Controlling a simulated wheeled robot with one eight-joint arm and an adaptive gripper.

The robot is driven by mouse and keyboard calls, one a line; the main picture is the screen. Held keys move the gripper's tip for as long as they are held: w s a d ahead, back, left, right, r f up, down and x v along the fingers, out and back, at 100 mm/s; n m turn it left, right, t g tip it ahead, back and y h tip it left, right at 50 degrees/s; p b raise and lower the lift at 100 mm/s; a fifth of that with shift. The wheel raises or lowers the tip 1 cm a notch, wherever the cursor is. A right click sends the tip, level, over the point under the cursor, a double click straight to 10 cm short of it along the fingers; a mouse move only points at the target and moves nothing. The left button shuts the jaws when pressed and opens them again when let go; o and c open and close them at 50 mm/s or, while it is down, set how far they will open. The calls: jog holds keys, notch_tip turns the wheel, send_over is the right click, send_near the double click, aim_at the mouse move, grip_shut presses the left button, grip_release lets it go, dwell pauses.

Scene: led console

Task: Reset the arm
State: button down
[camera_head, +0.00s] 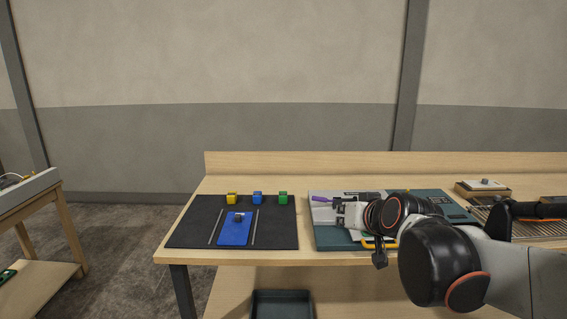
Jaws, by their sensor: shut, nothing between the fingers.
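My gripper (341,213) is in the head view at the middle right, at the end of my arm, which reaches in from the right. It is over the left part of a grey and teal console (320,237) on the wooden table. Its fingers point left and are shut with nothing between them. A small purple object (320,199) shows just beyond the fingertips; I cannot tell how far it is from them. My arm hides much of the console's middle.
Left of the console lies a black mat (190,228) with yellow (232,198), blue (257,197) and green (283,197) cubes and a blue plate (233,232) between two thin rods. A small box (483,187) stands right. A dark bin (282,304) sits below the table (330,258).

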jog(key=s+d+f+g+h, duration=0.1)
jog(key=s+d+f, duration=0.1)
jog(key=s, duration=0.6)
jog(key=s+d+f+g, duration=0.1)
jog(key=s+f, duration=0.3)
jog(key=s, duration=0.4)
jog(key=s+d+f+g+h, duration=0.1)
jog(key=s+d+f+g, duration=0.1)
jog(key=s, duration=0.7)
jog(key=shift+d+f+g+h, duration=0.3)
jog(key=shift+f, duration=0.4)
jog(key=shift+s, duration=0.1)
